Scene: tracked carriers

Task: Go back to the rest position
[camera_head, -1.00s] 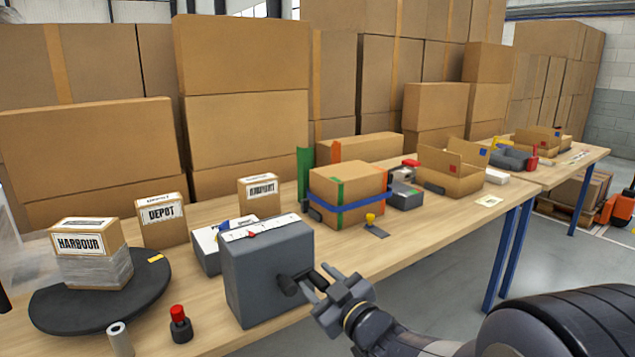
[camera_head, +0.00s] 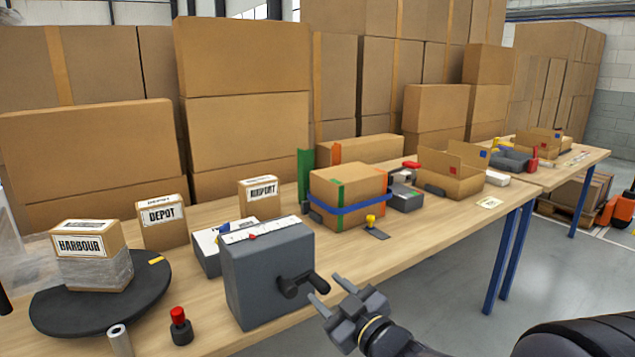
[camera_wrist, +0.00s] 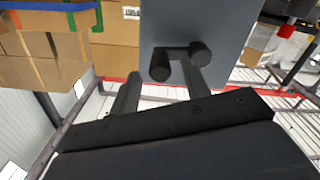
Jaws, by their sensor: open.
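My gripper (camera_head: 334,295) is open and empty in the head view, just right of the grey box with a crank (camera_head: 268,275). Its two fingers point toward the black crank handle (camera_head: 303,284) with a visible gap, so they look apart from it. In the wrist view the fingers (camera_wrist: 160,92) point toward the crank (camera_wrist: 181,62) on the grey box's face (camera_wrist: 212,25). My forearm reaches in from the lower right.
The wooden table (camera_head: 420,228) holds a black turntable (camera_head: 55,310) with the HARBOUR box (camera_head: 95,262), the DEPOT box (camera_head: 163,228), a red-topped button (camera_head: 180,325) and a blue-strapped carton (camera_head: 345,198). Stacked cartons stand behind. Floor at the right (camera_head: 440,285) is open.

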